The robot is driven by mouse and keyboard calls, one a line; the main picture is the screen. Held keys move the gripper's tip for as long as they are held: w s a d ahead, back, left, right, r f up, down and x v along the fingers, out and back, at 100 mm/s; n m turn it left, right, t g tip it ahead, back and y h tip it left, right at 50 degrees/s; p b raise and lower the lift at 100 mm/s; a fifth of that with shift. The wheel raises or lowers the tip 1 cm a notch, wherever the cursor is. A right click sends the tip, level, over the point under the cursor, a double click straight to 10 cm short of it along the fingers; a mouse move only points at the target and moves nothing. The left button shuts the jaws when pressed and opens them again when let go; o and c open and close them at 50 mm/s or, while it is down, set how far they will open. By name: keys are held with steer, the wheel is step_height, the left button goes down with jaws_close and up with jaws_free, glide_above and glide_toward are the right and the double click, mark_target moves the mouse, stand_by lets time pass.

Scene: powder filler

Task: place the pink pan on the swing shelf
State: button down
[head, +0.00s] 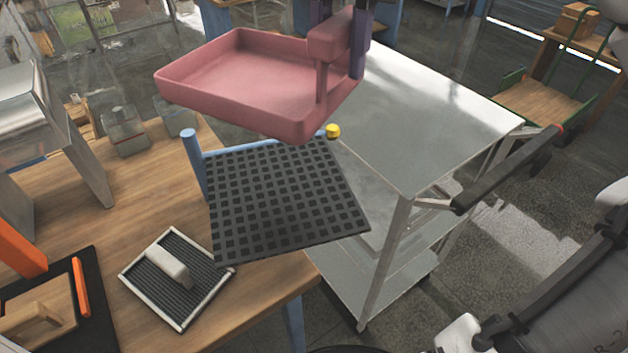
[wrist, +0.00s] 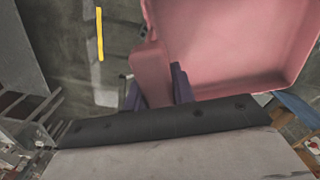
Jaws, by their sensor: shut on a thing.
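The pink pan (head: 240,80) is a shallow rectangular tray with a block-like handle at its right end. My gripper (head: 340,35), with dark purple fingers, is shut on that handle and holds the pan level in the air. In the wrist view, my gripper (wrist: 158,88) has the handle between its fingers, and the pan (wrist: 235,40) extends up and right. The swing shelf (head: 285,200) is a black perforated plate on a blue bar with a yellow knob (head: 333,131). In the head view the pan appears above and behind the shelf and overlaps its far edge.
A wooden table (head: 120,215) lies under and left of the shelf. A framed grate with a pale handle (head: 175,265) sits in front. A metal cart (head: 440,105) stands right of the shelf. Clear boxes and a metal machine (head: 25,130) are at the left.

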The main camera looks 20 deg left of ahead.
mark_target(336, 105)
step_height(336, 105, down, 19)
steer(key=shift+f+p, duration=0.15)
steer(key=shift+p, duration=0.8)
steer(key=shift+a+f, duration=0.1)
steer(key=c, duration=1.2)
jaws_free()
steer(key=shift+o, duration=0.2)
step_height(336, 105, up, 12)
steer(key=shift+r+b, duration=0.15)
steer(key=shift+b, duration=0.85)
